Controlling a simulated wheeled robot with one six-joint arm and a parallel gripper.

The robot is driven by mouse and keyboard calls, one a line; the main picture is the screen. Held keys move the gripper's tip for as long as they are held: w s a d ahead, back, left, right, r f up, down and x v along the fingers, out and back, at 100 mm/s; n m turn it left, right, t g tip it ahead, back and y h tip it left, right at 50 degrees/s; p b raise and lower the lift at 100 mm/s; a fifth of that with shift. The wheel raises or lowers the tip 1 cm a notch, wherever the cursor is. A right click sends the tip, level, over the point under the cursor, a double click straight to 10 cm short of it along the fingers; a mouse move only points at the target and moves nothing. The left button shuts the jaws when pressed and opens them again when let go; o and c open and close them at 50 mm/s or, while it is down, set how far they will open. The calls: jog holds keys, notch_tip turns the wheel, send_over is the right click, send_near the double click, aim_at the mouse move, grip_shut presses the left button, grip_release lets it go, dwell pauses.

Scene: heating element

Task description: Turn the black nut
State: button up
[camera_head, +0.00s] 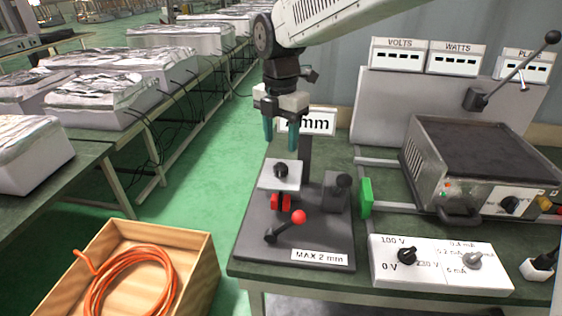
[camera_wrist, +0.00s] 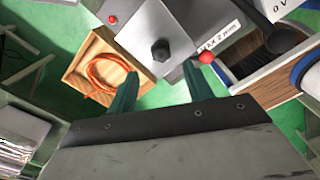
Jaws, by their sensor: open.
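The black nut (camera_head: 281,170) sits on top of a light grey block (camera_head: 268,183) on the dark fixture. In the wrist view the nut (camera_wrist: 160,50) is hexagonal and lies just beyond my fingertips, roughly centred between them. My gripper (camera_head: 280,149) points down above the nut with its two green fingers apart and nothing between them. In the wrist view my gripper (camera_wrist: 160,69) also shows as two spread fingers. I see a gap between the fingertips and the nut in the head view.
A lever with a red ball (camera_head: 298,216) stands in front of the block. A dark grey post (camera_head: 343,182) and a sign (camera_head: 318,122) are close by. A control box (camera_head: 440,280) is to the right. A wooden crate (camera_head: 207,272) with orange cable is at left.

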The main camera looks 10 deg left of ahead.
aim_at(281, 166)
notch_tip(281, 166, down, 8)
jog(key=shift+r, duration=0.25)
jog(key=c, duration=1)
